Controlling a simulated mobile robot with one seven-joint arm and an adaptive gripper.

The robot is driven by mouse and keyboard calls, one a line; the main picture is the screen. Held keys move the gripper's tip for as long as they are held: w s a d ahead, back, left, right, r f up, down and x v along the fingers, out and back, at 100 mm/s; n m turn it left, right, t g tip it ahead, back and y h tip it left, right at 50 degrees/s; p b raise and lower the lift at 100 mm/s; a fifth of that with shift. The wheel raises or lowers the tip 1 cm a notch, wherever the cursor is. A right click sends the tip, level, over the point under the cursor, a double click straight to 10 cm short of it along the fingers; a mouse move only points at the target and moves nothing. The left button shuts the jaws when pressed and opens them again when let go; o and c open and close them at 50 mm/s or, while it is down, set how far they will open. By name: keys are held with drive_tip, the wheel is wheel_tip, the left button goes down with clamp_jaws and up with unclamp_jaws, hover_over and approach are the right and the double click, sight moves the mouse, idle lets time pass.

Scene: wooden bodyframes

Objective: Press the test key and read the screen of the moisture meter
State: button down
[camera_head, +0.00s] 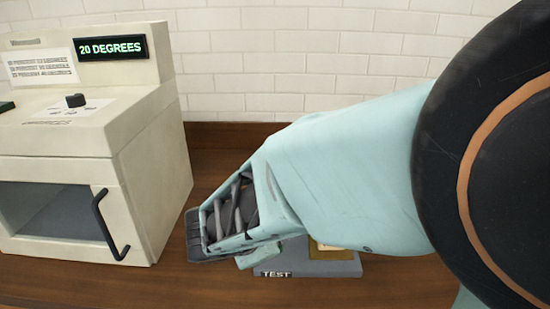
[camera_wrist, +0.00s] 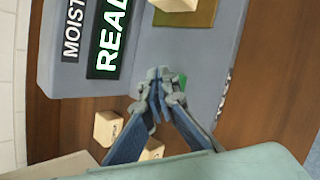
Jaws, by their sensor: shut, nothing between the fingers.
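The grey moisture meter (camera_head: 310,268) stands on the wooden counter, largely hidden behind my arm in the head view; its front edge reads "TEST". In the wrist view the meter (camera_wrist: 165,48) shows turned sideways. Its dark screen (camera_wrist: 108,45) has bright letters that read "REAL" or "READ", cut off by the frame edge. A small green key (camera_wrist: 183,83) shows partly behind my fingertips. My gripper (camera_wrist: 158,84) is shut and empty, tips over or against the key; contact cannot be told. A pale wood block (camera_wrist: 175,4) sits on the meter's gold plate (camera_wrist: 202,14).
A cream oven-like machine (camera_head: 85,140) stands left of my gripper. Its display (camera_head: 110,48) reads "20 DEGREES", and a black door handle (camera_head: 108,225) sticks out. Two pale blocks (camera_wrist: 107,128) (camera_wrist: 152,151) lie beside the meter. A white tile wall (camera_head: 270,65) closes the back.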

drive_tip(key=shift+f+b, duration=0.5)
drive_tip(key=shift+f, duration=0.05)
idle(0.4)
drive_tip(key=shift+r, duration=0.15)
drive_tip(key=shift+r+p, duration=0.7)
drive_tip(key=shift+r, duration=0.1)
wheel_tip(320, 180, up, 5)
drive_tip(key=p, duration=0.4)
drive_tip(key=shift+r, duration=0.1)
idle(0.6)
